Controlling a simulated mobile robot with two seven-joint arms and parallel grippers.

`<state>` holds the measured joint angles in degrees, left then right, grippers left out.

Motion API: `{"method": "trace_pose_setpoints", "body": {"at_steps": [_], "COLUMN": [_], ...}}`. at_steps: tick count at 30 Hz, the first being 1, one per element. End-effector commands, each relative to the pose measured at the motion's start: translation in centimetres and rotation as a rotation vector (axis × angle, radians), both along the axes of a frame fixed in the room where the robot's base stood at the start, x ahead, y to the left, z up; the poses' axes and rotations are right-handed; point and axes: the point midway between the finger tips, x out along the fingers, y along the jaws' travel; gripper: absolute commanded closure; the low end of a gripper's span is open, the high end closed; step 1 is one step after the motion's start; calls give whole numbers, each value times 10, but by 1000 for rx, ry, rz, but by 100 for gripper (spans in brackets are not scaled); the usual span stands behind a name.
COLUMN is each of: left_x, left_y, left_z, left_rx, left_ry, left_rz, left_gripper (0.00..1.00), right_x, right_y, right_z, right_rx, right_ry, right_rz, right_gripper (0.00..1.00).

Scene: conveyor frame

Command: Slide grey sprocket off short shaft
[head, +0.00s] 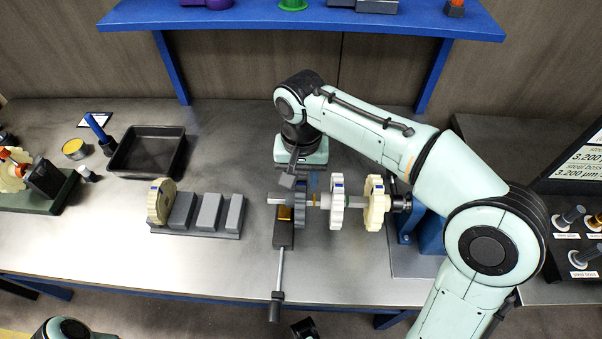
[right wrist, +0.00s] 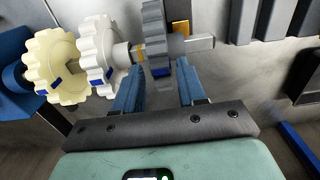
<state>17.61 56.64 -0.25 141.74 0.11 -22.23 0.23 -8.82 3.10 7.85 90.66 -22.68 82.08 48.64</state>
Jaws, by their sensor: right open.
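The grey sprocket (head: 300,211) sits on the horizontal shaft (head: 275,199), near its free left end. It also shows at the top of the right wrist view (right wrist: 154,30). A white sprocket (head: 338,207) and a cream sprocket (head: 374,207) sit farther right on the same shaft. My right gripper (head: 299,184) reaches in from behind the shaft, open. In the right wrist view its two blue fingers (right wrist: 158,70) stand one on each side of the grey sprocket's plane, with visible gaps. Contact with the sprocket cannot be made out. My left gripper is not seen.
A dark block with a long handle (head: 277,284) stands in front of the shaft end, close to the grey sprocket. A grey slotted rack (head: 236,214) holding a cream sprocket (head: 160,205) lies left. A black tray (head: 147,151) is behind it. A blue shelf (head: 250,18) hangs behind.

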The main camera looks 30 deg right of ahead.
Motion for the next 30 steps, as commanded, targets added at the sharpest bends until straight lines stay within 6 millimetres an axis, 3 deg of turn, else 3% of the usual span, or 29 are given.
{"method": "trace_pose_setpoints", "body": {"at_steps": [1,3,7,14,30], "left_x": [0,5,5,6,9], "left_y": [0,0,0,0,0], "left_z": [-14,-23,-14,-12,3], "left_rx": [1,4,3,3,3], "left_ry": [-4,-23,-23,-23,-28], "left_rz": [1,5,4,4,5], "left_gripper": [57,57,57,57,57], "right_x": [0,0,0,2,17], "right_y": [0,0,0,1,26], "right_z": [-15,-26,-16,-14,-10], "right_rx": [0,0,-1,0,5], "right_ry": [2,1,-1,-5,-16], "right_rz": [0,0,0,0,3], "right_gripper": [60,60,100,100,100]}}
